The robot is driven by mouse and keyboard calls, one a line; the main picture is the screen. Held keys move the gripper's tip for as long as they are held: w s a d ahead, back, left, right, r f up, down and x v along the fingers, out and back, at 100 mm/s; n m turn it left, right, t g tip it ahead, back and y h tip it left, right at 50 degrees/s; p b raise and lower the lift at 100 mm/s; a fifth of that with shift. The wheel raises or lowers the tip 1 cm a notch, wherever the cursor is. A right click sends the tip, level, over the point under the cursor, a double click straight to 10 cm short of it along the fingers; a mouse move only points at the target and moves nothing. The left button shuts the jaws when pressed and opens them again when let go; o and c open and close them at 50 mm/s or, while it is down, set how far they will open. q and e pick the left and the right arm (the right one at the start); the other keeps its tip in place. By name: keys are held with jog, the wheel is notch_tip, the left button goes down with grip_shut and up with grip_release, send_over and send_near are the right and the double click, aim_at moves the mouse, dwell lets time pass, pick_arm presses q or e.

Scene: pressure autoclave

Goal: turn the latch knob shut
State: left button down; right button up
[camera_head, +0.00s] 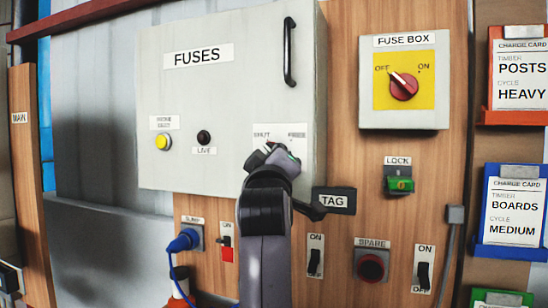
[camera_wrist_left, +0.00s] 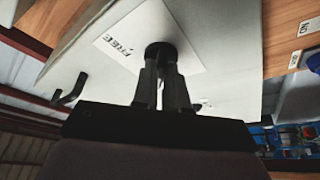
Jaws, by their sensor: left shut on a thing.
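The latch knob is a round black knob (camera_wrist_left: 160,51) on a white plate, seen in the left wrist view. The plate (camera_head: 298,146) sits at the lower right of the grey FUSES cabinet door (camera_head: 235,100) and carries the words SHUT on the left and FREE on the right. My left gripper (camera_wrist_left: 161,75) has its two fingers closed on the knob, one on each side. In the head view my left gripper (camera_head: 272,156) covers most of the knob, so its pointing direction cannot be told. My right gripper is not in view.
A black TAG label (camera_head: 334,201) sticks out just right of my left wrist. A black door handle (camera_head: 290,52) is above. The fuse box (camera_head: 404,120) with a red rotary switch is at right. Below are a blue plug (camera_head: 184,241) and several switches.

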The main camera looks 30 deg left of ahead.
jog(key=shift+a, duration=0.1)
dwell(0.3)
pick_arm(q)
jog(key=c, duration=1.2)
grip_release()
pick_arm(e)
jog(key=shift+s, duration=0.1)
pick_arm(q)
jog(key=shift+o, duration=0.2)
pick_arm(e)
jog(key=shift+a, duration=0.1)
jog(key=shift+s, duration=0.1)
